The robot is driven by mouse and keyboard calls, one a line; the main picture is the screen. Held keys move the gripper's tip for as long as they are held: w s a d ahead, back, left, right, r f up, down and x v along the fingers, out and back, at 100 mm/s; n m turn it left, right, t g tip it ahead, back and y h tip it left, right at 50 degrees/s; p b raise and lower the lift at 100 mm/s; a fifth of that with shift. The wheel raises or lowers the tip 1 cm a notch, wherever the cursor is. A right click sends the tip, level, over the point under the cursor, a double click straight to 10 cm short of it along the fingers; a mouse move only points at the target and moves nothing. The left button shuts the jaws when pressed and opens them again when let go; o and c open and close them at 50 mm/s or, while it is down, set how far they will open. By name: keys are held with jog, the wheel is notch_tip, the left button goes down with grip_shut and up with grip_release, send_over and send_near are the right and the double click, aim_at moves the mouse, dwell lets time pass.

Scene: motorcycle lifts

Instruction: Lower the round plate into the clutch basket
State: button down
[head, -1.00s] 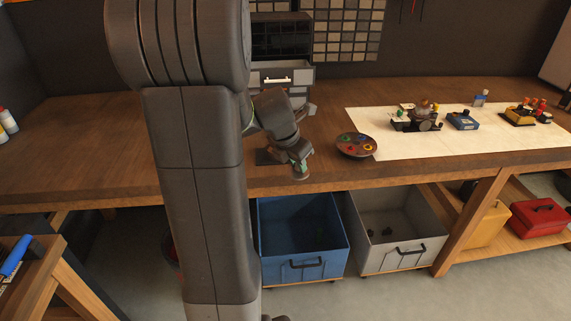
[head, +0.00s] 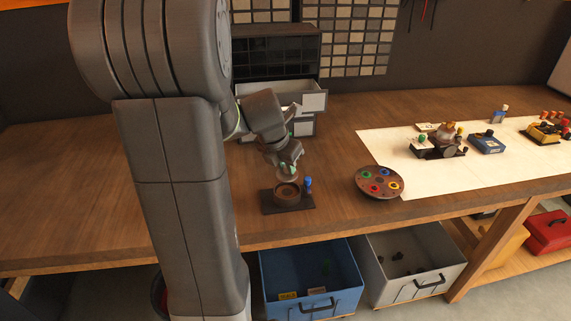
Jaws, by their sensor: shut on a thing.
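The clutch basket (head: 287,195) is a dark brown round cup on a flat black base plate on the wooden bench. My gripper (head: 288,167) points down just above the basket. It is shut on the round plate (head: 287,174), a small greyish-brown disc, which looks roughly level over the basket's opening. A narrow gap seems to show between plate and rim, but it is too small to be sure. A small blue-topped peg (head: 308,185) stands at the right of the basket.
A round dark tray (head: 379,183) with coloured rings lies to the right. A white mat (head: 470,165) holds several small parts. A drawer cabinet (head: 275,60) with an open drawer stands behind my gripper. Blue (head: 310,275) and grey (head: 415,262) bins sit below the bench edge.

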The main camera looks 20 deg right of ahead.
aim_at(284, 176)
jog(key=shift+f+b, duration=2.3)
jog(key=shift+f, duration=0.15)
jog(key=shift+f+b, duration=0.35)
jog(key=shift+f, duration=0.35)
jog(key=c, duration=1.2)
grip_release()
jog(key=shift+c, duration=0.2)
jog(key=v, duration=1.4)
jog(key=shift+p, duration=0.4)
jog(key=shift+d, duration=0.15)
jog(key=x, duration=1.4)
jog(key=shift+b, duration=0.35)
jog(key=shift+r, duration=0.2)
